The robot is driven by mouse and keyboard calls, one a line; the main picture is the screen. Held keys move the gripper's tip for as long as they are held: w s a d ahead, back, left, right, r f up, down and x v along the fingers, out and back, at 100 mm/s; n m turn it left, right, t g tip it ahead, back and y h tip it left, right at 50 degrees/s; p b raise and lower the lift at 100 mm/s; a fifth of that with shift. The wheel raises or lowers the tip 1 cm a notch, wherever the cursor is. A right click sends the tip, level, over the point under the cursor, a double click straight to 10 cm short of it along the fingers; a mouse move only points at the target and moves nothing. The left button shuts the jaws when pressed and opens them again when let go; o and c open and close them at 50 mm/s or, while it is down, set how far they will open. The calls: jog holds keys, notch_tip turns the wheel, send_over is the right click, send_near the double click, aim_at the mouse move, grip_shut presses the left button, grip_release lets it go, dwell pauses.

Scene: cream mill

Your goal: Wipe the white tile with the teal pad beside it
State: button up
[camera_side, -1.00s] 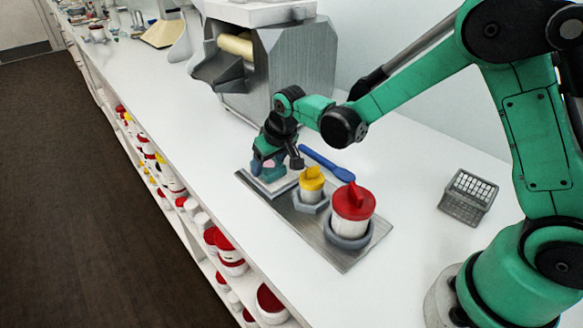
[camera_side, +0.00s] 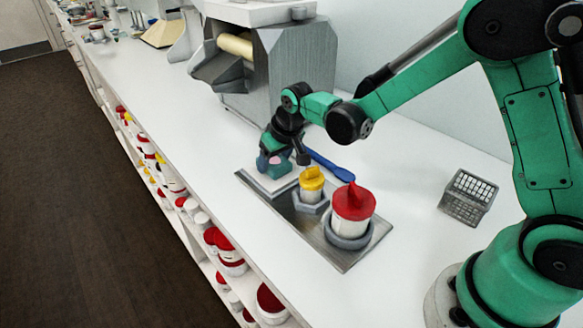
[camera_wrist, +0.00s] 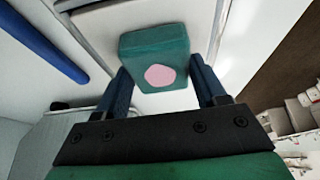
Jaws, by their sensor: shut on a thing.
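My gripper (camera_wrist: 160,90) is shut on the teal pad (camera_wrist: 150,50), with a blue finger on each side of it. The pad is a teal block with a pink round spot on the face towards the wrist camera. In the side view the pad (camera_side: 281,170) is at the white tile (camera_side: 263,183), towards its right part. The tile lies flat at the far end of the metal tray (camera_side: 330,252). In the wrist view the tile (camera_wrist: 100,25) shows behind the pad. I cannot tell whether the pad touches the tile.
A yellow-lidded jar (camera_side: 312,181) and a red-lidded jar (camera_side: 353,206) stand in grey holders on the tray, close to my gripper. A blue spatula (camera_side: 330,166) lies behind them. A grey mill (camera_side: 285,75) stands at the back. A wire basket (camera_side: 467,197) is at right.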

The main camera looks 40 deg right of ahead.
aim_at(265, 176)
jog(key=shift+a+f, duration=0.1)
jog(key=shift+a, duration=1.35)
notch_tip(265, 176, up, 8)
jog(key=shift+d+f, duration=0.1)
dwell(0.3)
